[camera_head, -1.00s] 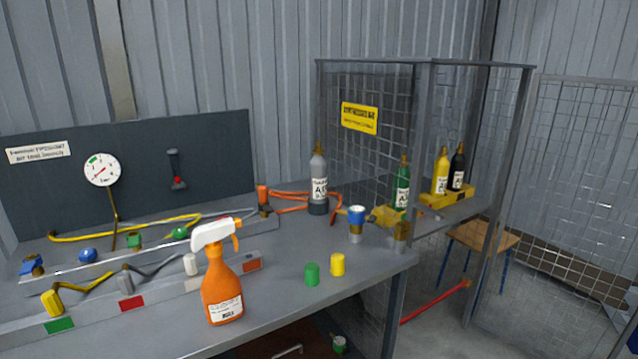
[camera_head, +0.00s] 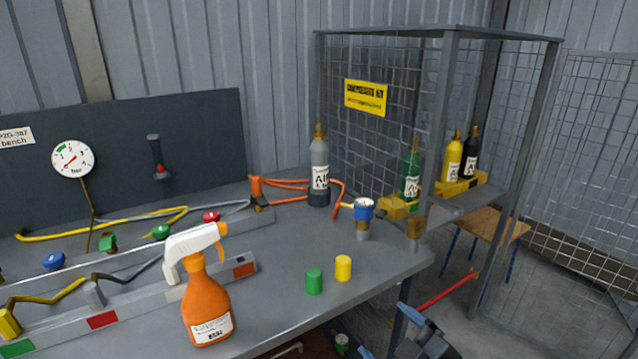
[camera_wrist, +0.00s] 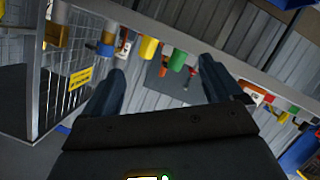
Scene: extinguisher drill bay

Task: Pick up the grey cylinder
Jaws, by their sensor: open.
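The grey cylinder (camera_head: 319,172) stands upright on the grey bench near its back, beside the mesh cage. It has a brass-coloured valve, a white label and a dark base. My gripper (camera_head: 420,328) shows at the bottom right of the head view, beyond the bench's front right corner and well apart from the cylinder. In the wrist view my gripper (camera_wrist: 161,68) has its two dark blue fingers spread, with nothing between them. That view looks upside down, and I cannot surely pick out the grey cylinder in it.
Orange hose (camera_head: 290,184) lies beside the cylinder. Green (camera_head: 411,175), yellow (camera_head: 453,165) and black (camera_head: 470,158) cylinders stand at the cage.

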